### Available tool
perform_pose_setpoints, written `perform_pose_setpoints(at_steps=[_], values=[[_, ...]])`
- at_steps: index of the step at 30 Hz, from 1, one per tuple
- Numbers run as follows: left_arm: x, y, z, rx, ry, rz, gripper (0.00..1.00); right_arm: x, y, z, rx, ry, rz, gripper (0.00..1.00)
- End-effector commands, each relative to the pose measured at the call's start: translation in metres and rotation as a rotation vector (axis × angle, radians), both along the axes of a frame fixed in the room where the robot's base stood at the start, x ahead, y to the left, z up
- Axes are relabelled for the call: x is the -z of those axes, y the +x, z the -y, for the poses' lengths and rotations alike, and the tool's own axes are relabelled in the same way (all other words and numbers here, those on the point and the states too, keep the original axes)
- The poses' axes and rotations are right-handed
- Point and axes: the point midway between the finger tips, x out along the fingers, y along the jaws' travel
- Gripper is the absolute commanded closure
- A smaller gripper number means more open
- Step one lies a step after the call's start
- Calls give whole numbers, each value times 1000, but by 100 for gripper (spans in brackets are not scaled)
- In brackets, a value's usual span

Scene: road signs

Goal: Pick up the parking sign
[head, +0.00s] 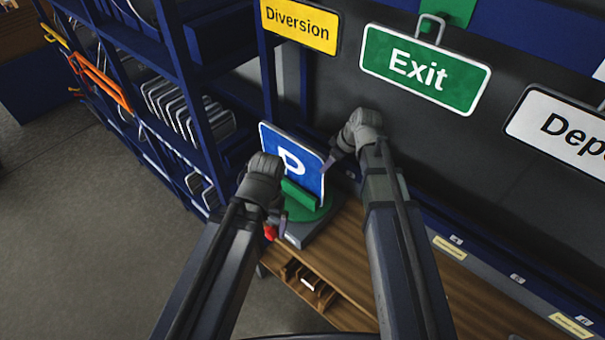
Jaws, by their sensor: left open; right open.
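The blue parking sign (305,158) with a white P stands upright in a green holder (298,200) on a grey base at the left end of the wooden bench. My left gripper (275,222) is open at the sign's lower left, in front of the holder. My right gripper (335,157) is open at the sign's right edge. I cannot tell whether either gripper touches the sign. My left gripper and arm hide the sign's lower left part.
Yellow Diversion (300,24), green Exit (424,70) and white Dep... (570,130) signs hang on the dark board behind. A blue shelf rack (180,70) with several panels stands at the left. The wooden bench (345,250) has an open compartment (308,283) in front.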

Motion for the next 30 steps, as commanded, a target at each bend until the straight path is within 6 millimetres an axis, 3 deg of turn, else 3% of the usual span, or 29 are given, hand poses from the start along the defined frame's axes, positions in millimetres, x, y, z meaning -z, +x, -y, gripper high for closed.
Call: perform_pose_setpoints(at_steps=[8, 19, 28, 30], values=[[9, 0, 0, 1, 0, 0, 4, 9, 2, -2, 0, 0, 0, 45], [49, 1, 0, -3, -1, 2, 4, 49, 14, -16, 0, -1, -1, 45], [49, 1, 0, -3, -1, 2, 4, 49, 15, -17, 0, -1, -1, 45], [49, 0, 0, -3, -1, 2, 4, 49, 15, -17, 0, 0, 0, 53]])
